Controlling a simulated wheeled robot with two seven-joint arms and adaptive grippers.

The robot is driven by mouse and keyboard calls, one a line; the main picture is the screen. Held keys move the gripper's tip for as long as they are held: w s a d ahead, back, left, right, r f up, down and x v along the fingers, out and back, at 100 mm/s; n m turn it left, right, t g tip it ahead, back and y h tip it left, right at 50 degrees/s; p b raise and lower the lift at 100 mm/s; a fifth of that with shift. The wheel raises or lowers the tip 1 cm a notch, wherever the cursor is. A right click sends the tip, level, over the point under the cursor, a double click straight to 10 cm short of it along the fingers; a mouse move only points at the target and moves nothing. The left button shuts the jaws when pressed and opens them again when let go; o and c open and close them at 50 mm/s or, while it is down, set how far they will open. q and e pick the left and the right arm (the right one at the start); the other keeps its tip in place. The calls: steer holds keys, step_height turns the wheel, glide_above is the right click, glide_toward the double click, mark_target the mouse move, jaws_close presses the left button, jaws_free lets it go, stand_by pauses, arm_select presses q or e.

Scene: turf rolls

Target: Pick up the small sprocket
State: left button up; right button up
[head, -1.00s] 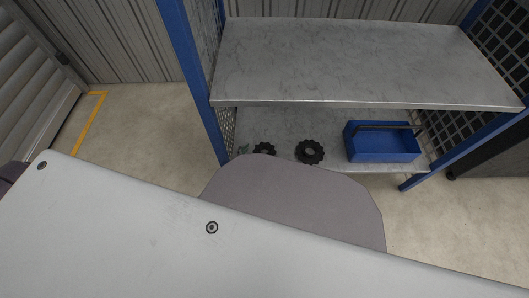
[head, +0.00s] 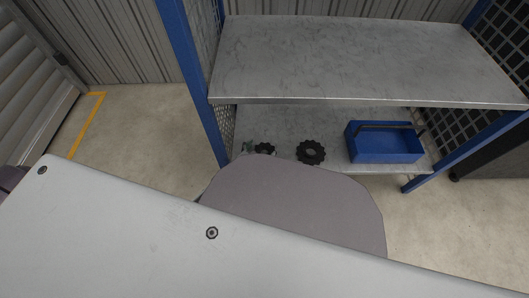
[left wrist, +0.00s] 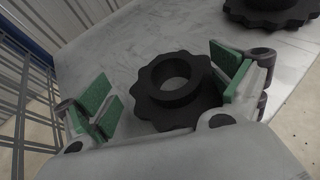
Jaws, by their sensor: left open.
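The small sprocket (head: 265,148) is a black toothed ring lying flat on the lower shelf, partly hidden by my own arm in the head view. In the left wrist view the small sprocket (left wrist: 158,101) lies between the two green-padded fingers of my left gripper (left wrist: 165,88). The fingers are wide apart, one on each side of it, and the right finger is close to its rim. In the head view only a bit of my left gripper (head: 248,147) shows, left of the small sprocket. My right gripper is not in view.
A larger black sprocket (head: 311,152) lies to the right on the lower shelf (head: 335,124); it also shows in the left wrist view (left wrist: 272,12). A blue box (head: 386,149) with a handle stands farther right. The upper shelf (head: 350,60) is empty above. A blue post (head: 190,75) is at left.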

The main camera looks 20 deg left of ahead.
arm_select(q)
steer(key=shift+c, duration=0.2)
steer(key=c, duration=1.4)
steer(key=shift+r, duration=0.2)
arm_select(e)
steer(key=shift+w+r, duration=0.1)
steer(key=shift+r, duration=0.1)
arm_select(q)
steer(key=shift+r+p, duration=0.8)
steer(key=shift+r, duration=0.35)
step_height(320, 180, up, 7)
steer(key=p, duration=0.3)
steer(key=shift+r+p, duration=0.2)
steer(key=shift+p, duration=0.2)
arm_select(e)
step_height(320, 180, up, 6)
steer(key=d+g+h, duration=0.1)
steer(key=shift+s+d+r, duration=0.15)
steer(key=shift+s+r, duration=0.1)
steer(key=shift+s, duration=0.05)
